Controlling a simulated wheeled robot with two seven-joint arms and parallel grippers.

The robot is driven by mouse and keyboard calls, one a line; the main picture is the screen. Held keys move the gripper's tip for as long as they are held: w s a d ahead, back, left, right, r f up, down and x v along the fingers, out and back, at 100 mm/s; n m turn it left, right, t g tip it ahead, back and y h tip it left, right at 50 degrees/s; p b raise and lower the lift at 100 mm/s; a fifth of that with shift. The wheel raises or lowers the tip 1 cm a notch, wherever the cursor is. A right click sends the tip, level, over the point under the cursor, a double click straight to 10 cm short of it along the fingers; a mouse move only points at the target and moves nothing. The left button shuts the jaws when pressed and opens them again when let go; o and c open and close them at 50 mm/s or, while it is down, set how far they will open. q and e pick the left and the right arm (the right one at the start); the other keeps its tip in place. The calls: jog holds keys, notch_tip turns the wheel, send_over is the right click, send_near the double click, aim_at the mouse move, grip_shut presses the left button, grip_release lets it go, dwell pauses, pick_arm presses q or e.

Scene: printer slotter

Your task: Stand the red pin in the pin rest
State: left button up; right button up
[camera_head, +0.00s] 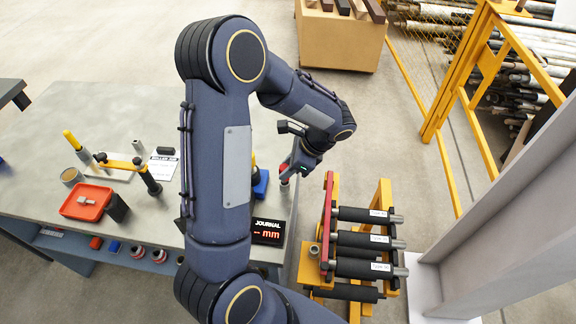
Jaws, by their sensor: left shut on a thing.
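My left gripper (292,166) is at the right edge of the workbench, pointing down and left. It is shut on a small red piece with a pale lower end, which looks like the red pin (284,171). Its lower end is close to the bench edge, and I cannot tell whether it touches anything. A blue block (261,184) with a yellow-topped piece behind it stands just left of the gripper, partly hidden by my arm. I cannot tell for sure which thing is the pin rest. My right gripper is not in view.
The grey workbench (120,113) holds a red tray (86,202), a yellow-and-black gauge (122,163) and a black "JOURNAL mm" display (268,231). A yellow rack with black rollers (365,240) stands right of the bench. A yellow fence (446,95) is farther right.

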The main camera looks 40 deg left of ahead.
pick_arm(q)
jog(key=shift+f+b, duration=0.75)
jog(key=shift+f, duration=0.35)
dwell(0.6)
jog(key=o, duration=1)
jog(key=shift+o, duration=0.2)
jog(key=shift+r, duration=0.1)
jog(key=v, duration=0.7)
jog(key=shift+d+r+b, duration=0.25)
jog(key=shift+b, duration=0.1)
jog(key=s+d+r+n+t+h, duration=0.3)
jog(key=s+d+n+t+h, duration=0.1)
jog(key=s+n, duration=0.3)
jog(key=s+d+r+n+t+h, duration=0.3)
jog(key=s+n, duration=0.4)
jog(key=s, duration=0.3)
jog(key=shift+s+d+r+t+h, duration=0.45)
jog(key=shift+t+h, duration=0.35)
jog(key=shift+h, duration=0.2)
